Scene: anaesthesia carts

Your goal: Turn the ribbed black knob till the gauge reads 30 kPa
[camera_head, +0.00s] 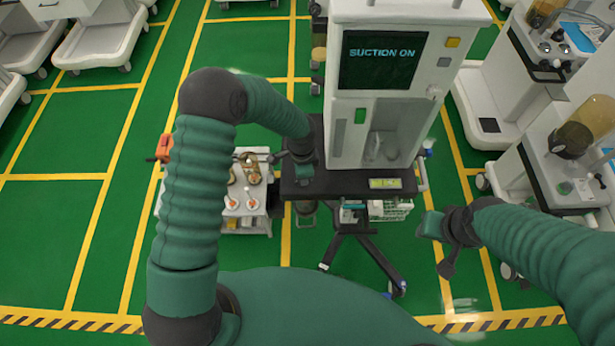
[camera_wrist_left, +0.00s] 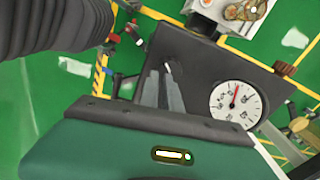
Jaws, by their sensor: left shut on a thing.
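The gauge (camera_wrist_left: 238,104) is a round white dial with a red needle on a dark panel (camera_wrist_left: 205,65) in the left wrist view. The needle points up and slightly right in that picture; its figures are too small to read surely. My left gripper (camera_head: 303,152) is at the left end of the machine's dark shelf. In the left wrist view its grey fingers (camera_wrist_left: 163,90) are close together beside the gauge, shut on the ribbed black knob, which they hide. My right gripper (camera_head: 440,240) hangs right of the machine, apart from it; its jaws are unclear.
The white suction machine (camera_head: 348,130) has a screen (camera_head: 383,60) reading "SUCTION ON". A brown ribbed knob (camera_wrist_left: 285,69) sits at the panel's corner. A low white cart (camera_head: 250,215) with small items stands left of the machine. More carts stand at right; green floor is open at left.

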